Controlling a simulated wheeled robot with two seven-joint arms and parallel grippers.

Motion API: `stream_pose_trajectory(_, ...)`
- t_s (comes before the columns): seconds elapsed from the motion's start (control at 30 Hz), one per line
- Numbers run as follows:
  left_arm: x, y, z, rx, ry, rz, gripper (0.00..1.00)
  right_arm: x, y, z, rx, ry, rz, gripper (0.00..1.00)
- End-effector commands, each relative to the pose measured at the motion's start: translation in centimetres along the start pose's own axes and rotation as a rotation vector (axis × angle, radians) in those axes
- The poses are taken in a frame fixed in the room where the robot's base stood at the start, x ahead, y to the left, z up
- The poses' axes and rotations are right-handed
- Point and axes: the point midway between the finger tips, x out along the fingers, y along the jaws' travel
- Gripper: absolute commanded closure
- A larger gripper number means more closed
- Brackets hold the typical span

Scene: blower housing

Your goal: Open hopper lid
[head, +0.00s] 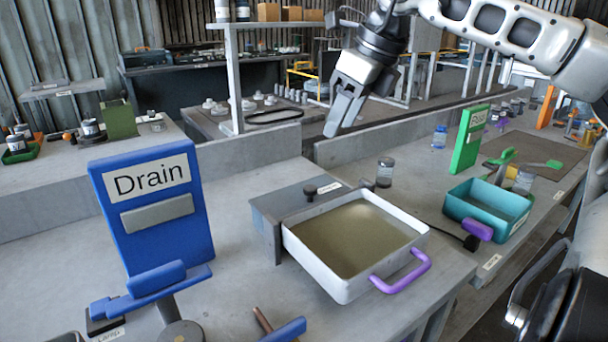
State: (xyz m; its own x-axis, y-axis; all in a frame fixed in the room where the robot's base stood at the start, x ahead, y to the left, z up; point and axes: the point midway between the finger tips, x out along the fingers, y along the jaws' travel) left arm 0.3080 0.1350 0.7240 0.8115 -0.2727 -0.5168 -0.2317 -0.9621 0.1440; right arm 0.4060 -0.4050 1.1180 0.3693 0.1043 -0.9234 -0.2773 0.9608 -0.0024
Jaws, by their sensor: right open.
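A grey box (268,226) stands on the near bench, with a flat grey top carrying a black knob (310,192) and a small white label. I cannot tell for sure that this top is the hopper lid; it lies flat. A white tray (345,287) with a purple handle (405,275) sticks out of the box's front, its inside brownish. My right gripper (338,122) reaches in from the upper right, pointing down. It is open and empty, in the air above and beyond the box, apart from the knob. My left gripper is out of view.
A blue Drain board (155,238) stands at left, with blue handles in front of it. A clear jar (385,172) stands behind the tray. A teal bin (463,212) and a green board (469,140) are at right.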

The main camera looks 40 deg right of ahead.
Motion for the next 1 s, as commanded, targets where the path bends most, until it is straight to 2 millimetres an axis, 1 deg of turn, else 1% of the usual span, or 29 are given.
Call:
stream_pose_trajectory(0.03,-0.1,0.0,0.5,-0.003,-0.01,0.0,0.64,1.1,0.1,-0.2,0.001,0.005,0.005,0.53)
stream_pose_trajectory(0.17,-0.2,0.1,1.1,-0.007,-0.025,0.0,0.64,4.0,0.1,-0.2,0.0,0.008,0.005,0.53)
stream_pose_trajectory(0.4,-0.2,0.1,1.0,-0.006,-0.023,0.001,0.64,9.2,0.1,-0.2,0.0,0.007,0.003,0.53)
stream_pose_trajectory(0.53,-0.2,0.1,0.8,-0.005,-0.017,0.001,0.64,11.6,0.1,-0.2,0.001,0.007,0.003,0.53)
stream_pose_trajectory(0.6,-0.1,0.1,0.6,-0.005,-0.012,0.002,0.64,12.5,0.0,-0.1,0.001,0.005,0.001,0.53)
stream_pose_trajectory(0.73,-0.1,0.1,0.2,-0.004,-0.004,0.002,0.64,13.7,0.0,-0.1,0.001,0.003,0.001,0.53)
stream_pose_trajectory(0.87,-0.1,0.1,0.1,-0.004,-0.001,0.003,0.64,14.1,0.0,-0.1,0.001,0.001,0.001,0.53)
stream_pose_trajectory(1.0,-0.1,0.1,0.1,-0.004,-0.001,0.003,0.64,14.2,0.0,-0.1,0.001,0.0,0.001,0.53)
